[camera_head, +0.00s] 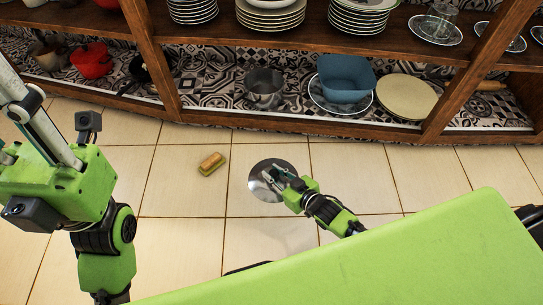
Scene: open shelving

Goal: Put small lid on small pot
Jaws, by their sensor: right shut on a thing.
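A round, shiny metal lid (262,188) is at the fingers of my right gripper (274,181), in front of the shelving. My right gripper is shut on the lid; its fingers hide part of the lid's middle. A small metal pot (264,86) stands on the bottom shelf, beyond the lid and almost straight behind it in the picture. My left arm comes in from the left, but its fingertips are not in view.
A yellow-and-brown sponge (211,164) lies on the tiled floor left of the lid. On the bottom shelf (215,119), a blue bowl (346,78) on plates and a cream plate (406,98) stand right of the pot. A wooden upright (158,62) stands to its left.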

